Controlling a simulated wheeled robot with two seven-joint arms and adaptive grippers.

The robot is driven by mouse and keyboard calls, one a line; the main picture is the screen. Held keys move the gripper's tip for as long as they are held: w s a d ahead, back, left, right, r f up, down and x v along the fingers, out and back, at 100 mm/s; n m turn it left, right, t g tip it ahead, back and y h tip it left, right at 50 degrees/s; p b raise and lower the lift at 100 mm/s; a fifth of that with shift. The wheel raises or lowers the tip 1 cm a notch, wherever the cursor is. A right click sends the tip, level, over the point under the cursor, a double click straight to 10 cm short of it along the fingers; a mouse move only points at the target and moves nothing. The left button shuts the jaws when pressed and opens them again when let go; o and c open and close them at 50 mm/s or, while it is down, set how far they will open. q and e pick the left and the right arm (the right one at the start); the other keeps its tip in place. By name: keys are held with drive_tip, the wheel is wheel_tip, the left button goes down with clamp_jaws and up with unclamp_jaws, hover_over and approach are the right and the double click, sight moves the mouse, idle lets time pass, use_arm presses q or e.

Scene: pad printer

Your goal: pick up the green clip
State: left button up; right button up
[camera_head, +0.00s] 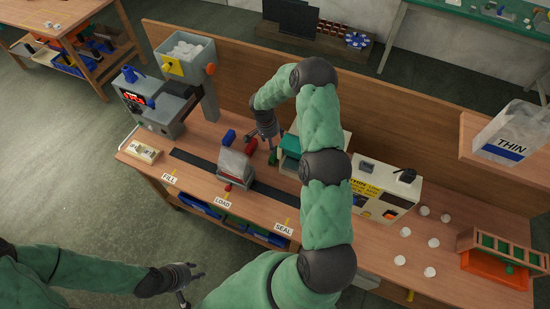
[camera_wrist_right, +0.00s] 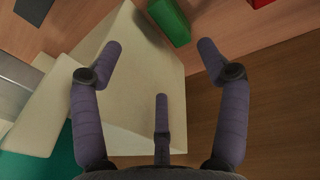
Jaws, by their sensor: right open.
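The green clip (camera_head: 272,158) lies on the bench in the head view, just below my right gripper (camera_head: 265,135). In the right wrist view the green clip (camera_wrist_right: 170,22) shows at the top, beyond the fingertips and beside a cream-coloured body. My right gripper (camera_wrist_right: 162,75) has its fingers spread, with nothing between them; the clip is outside its grasp. My left gripper (camera_head: 190,282) is low at the left, away from the bench, with its fingers apart and empty.
A red clip (camera_head: 251,148) and a blue clip (camera_head: 229,136) lie left of the green one. A cream and teal machine (camera_head: 290,143) stands close on its right. A grey press (camera_head: 235,167) is in front. The wooden back panel (camera_head: 240,75) rises behind.

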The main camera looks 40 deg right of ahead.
hover_over(277, 155)
drive_tip(key=f, duration=0.3)
drive_tip(key=a+f, duration=0.1)
drive_tip(key=f, duration=0.1)
drive_tip(key=shift+w+f, duration=0.2)
drive_tip(key=f, duration=0.2)
drive_tip(key=d+f, duration=0.1)
drive_tip(key=f, duration=0.1)
drive_tip(key=shift+w, duration=0.3)
drive_tip(key=shift+f, duration=0.55)
drive_tip(key=shift+s, duration=0.1)
drive_tip(key=c, duration=1)
